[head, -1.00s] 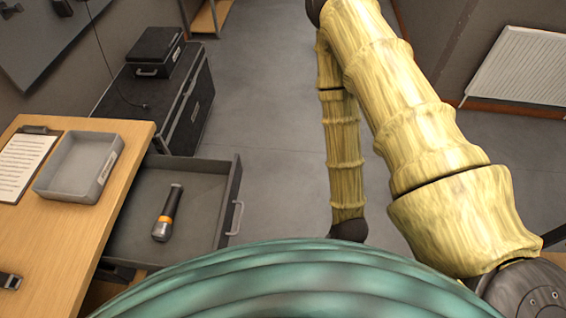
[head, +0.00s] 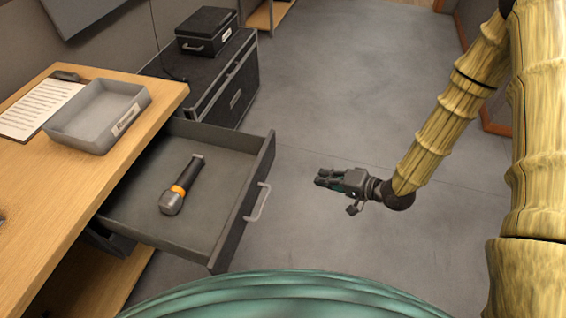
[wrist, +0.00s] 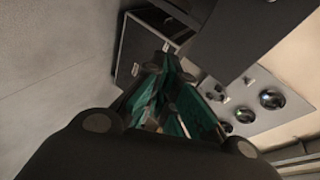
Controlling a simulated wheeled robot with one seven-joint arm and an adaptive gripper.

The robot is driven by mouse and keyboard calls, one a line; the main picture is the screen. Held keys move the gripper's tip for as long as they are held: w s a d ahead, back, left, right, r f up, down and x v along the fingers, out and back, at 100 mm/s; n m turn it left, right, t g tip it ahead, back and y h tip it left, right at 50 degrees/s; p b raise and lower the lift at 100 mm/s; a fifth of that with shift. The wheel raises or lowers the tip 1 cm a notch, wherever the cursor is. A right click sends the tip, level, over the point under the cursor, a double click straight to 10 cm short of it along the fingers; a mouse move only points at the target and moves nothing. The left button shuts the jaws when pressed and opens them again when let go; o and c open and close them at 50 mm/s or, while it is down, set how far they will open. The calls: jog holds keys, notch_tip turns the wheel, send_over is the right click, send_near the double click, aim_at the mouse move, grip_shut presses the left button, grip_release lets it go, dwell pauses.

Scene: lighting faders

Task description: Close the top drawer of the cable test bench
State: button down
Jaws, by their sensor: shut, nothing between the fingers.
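The top drawer (head: 236,215) of the wooden bench (head: 50,205) stands pulled out in the head view. Its light bar handle (head: 259,203) is on the front face, on the right side. A dark flashlight with an orange band (head: 181,186) lies inside the drawer. My gripper (head: 322,179) is shut and empty, to the right of the drawer front and apart from the handle, pointing left toward it. In the wrist view my gripper's fingers (wrist: 168,65) are close together; the drawer is not clearly made out there.
A grey tray (head: 97,117) and a paper sheet (head: 40,108) lie on the bench top. Black cases (head: 208,80) stand on the floor beyond the drawer. The floor (head: 330,110) between the drawer and my arm is clear.

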jog(key=w+r+y+b, duration=0.2)
jog(key=w+y+b, duration=0.1)
jog(key=y+b, duration=0.15)
jog(key=n+g+y+b, duration=0.1)
jog(key=g+y+b, duration=0.1)
jog(key=b, duration=0.4)
send_near(274, 148)
jog(key=x, duration=0.7)
jog(key=shift+s+a+r, duration=0.15)
jog(key=shift+a, duration=0.1)
